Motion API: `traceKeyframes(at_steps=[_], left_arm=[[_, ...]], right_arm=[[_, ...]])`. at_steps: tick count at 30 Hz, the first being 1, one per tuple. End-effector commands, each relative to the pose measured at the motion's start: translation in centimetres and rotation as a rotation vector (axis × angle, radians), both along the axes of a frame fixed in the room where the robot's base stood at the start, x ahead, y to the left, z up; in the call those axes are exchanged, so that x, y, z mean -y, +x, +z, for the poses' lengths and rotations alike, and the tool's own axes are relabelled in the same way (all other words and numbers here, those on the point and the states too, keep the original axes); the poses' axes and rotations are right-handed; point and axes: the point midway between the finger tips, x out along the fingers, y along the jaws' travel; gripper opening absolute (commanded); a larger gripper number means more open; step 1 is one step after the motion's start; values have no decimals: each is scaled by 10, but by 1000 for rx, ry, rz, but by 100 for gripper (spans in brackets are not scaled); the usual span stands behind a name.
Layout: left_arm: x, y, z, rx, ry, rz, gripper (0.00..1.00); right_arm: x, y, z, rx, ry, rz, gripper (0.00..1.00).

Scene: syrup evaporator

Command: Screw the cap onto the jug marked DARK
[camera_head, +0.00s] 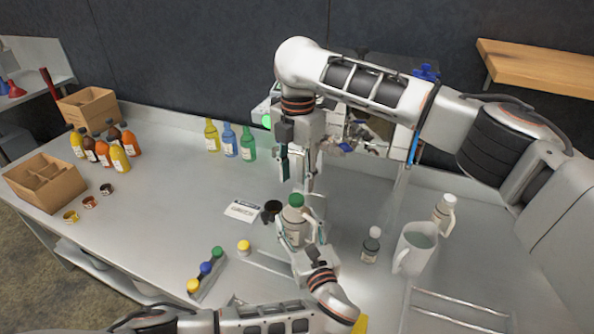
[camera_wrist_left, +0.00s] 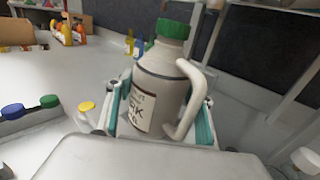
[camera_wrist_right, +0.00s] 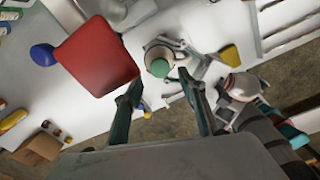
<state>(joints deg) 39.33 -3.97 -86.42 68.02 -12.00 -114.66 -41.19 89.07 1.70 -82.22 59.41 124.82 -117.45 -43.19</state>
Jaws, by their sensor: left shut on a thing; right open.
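The cream jug (camera_head: 294,225) stands upright on the counter with a green cap (camera_head: 296,200) sitting on its mouth. In the left wrist view the jug (camera_wrist_left: 160,85) shows its handle and a label partly turned away, with a K readable. I cannot tell how tightly the green cap (camera_wrist_left: 173,29) sits. My left gripper (camera_head: 300,240) is shut on the jug's body, one finger on each side. My right gripper (camera_head: 297,178) is open and empty, pointing down above the cap. In the right wrist view the cap (camera_wrist_right: 159,67) lies beyond and between the open fingers.
A rack (camera_head: 208,281) of green, blue and yellow caps and a loose yellow cap (camera_head: 244,246) lie left of the jug. A red block (camera_wrist_right: 96,57) shows close in the right wrist view.

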Motion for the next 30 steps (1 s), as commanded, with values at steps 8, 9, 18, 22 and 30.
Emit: traceKeyframes(at_steps=[8,9,18,22,30], left_arm=[[-1,0,0,1,1,2,0],[-1,0,0,1,1,2,0],[-1,0,0,1,1,2,0],[-1,0,0,1,1,2,0],[-1,0,0,1,1,2,0]], right_arm=[[0,0,18,8,3,408,41],[1,1,20,9,3,460,41],[1,0,28,10,9,686,41],[1,0,29,10,9,699,41],[1,0,27,9,8,698,41]])
